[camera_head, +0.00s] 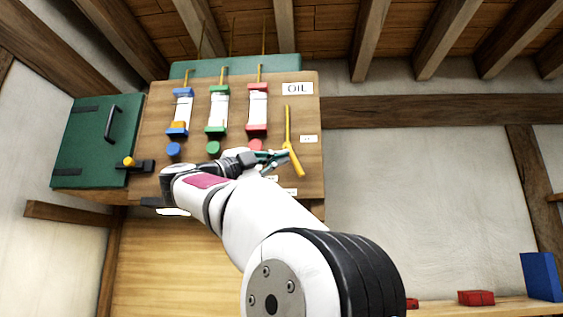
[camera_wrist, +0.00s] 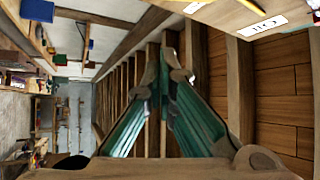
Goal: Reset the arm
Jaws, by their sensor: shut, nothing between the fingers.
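My arm reaches up from the bottom of the head view toward a wooden panel. My gripper (camera_head: 278,160) is at the panel's lower right, beside a yellow lever (camera_head: 291,145) and in front of or just below a red button (camera_head: 256,146). From this view I cannot tell whether it touches the lever. In the wrist view my gripper (camera_wrist: 165,65) shows its two teal fingers converging at the tips, shut with nothing between them.
The panel (camera_head: 150,110) has blue, green and red gauges, round buttons below them and an OIL label (camera_head: 297,89). A green door (camera_head: 97,140) with a black handle stands at left. A shelf (camera_head: 470,309) at lower right holds red and blue blocks.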

